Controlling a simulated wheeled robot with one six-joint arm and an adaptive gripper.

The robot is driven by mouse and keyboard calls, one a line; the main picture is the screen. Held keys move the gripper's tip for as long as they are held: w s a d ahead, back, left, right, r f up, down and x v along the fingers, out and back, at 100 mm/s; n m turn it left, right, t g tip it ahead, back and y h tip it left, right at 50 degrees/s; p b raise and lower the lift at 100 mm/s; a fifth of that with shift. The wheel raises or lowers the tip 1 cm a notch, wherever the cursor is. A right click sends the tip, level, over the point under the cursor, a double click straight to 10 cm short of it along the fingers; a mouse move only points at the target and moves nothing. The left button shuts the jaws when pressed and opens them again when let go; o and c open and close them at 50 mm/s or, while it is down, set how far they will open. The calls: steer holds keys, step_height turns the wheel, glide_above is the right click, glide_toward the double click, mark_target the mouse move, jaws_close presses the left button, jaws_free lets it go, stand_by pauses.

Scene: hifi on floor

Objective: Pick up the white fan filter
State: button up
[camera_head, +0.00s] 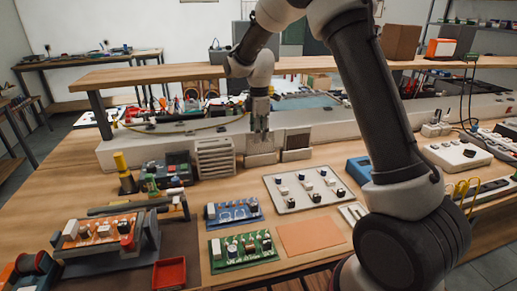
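A white slatted box (215,159), which looks like the white fan filter, stands upright on the wooden bench left of the picture's middle. My arm reaches from the right over the bench and hangs down at the back. My gripper (260,138) points downward, to the right of the slatted box and apart from it in the picture. Its fingertips are small here and show against a pale grey block (261,156). I cannot tell whether the fingers are apart or together, or whether they touch the block.
A second grey block (297,152) stands beside the first. A dark device (167,170) is left of the slatted box. A white switch panel (309,190), blue board (233,213) and green board (242,249) lie in front. A raised wooden shelf (150,74) spans the back.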

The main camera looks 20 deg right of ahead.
step_height(320, 180, down, 4)
steer(key=shift+w+d+f, duration=0.15)
steer(key=shift+f, duration=0.1)
jaws_close()
steer(key=shift+r, duration=0.1)
step_height(320, 180, up, 17)
stand_by(1.1)
